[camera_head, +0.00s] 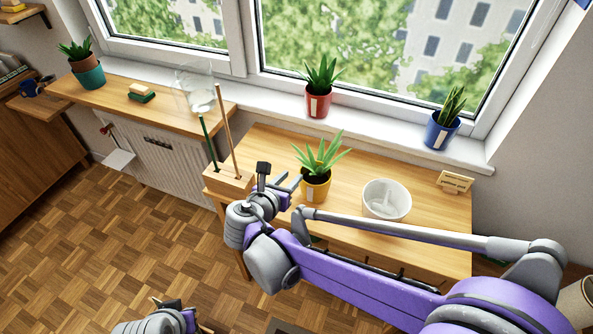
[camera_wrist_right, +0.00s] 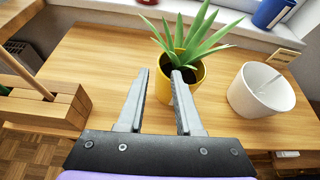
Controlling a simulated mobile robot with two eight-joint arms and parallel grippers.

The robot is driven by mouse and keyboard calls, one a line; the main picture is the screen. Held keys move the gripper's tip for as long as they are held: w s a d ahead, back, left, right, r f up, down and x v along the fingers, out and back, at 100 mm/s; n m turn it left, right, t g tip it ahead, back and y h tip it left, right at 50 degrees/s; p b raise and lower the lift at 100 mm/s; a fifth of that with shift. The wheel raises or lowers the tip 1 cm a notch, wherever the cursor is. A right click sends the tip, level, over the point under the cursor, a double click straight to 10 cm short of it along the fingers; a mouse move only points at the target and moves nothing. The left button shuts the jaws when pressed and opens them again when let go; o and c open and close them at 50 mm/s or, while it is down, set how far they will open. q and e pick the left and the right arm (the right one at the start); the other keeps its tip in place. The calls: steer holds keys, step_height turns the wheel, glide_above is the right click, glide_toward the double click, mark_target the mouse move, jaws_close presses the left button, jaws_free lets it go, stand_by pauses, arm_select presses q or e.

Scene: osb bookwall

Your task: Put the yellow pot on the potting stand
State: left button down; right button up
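The yellow pot (camera_head: 316,188) holds a spiky green plant and stands upright on a wooden table (camera_head: 365,158). I cannot tell which thing is the potting stand. My right gripper (camera_head: 281,181) is open and empty, just left of the pot. Whether that finger touches the pot I cannot tell. My left gripper (camera_head: 172,312) shows only partly at the bottom edge, its opening unclear.
A white bowl (camera_head: 387,201) stands right of the pot. A wooden block (camera_head: 228,182) with upright sticks is at the table's left end. A small wooden piece (camera_head: 455,182) is at the right. Red (camera_head: 318,104) and blue (camera_head: 441,130) pots stand on the sill.

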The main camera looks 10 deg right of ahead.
steer(key=v, duration=0.6)
steer(key=s+d+f+m+g+y, duration=0.3)
steer(key=s+d+f+m+g, duration=0.3)
steer(key=s+d+m, duration=0.75)
steer(key=s+a+f+m+y, duration=0.1)
steer(key=s+f+m+y, duration=0.1)
steer(key=m, duration=0.6)
steer(key=s+a+f+m+y, duration=0.1)
steer(key=s+f+m+y, duration=0.1)
steer(key=s+m, duration=0.3)
steer(key=m, duration=0.3)
steer(key=shift+f+y, duration=0.2)
steer(key=shift+y, duration=0.1)
steer(key=shift+w+r, duration=0.1)
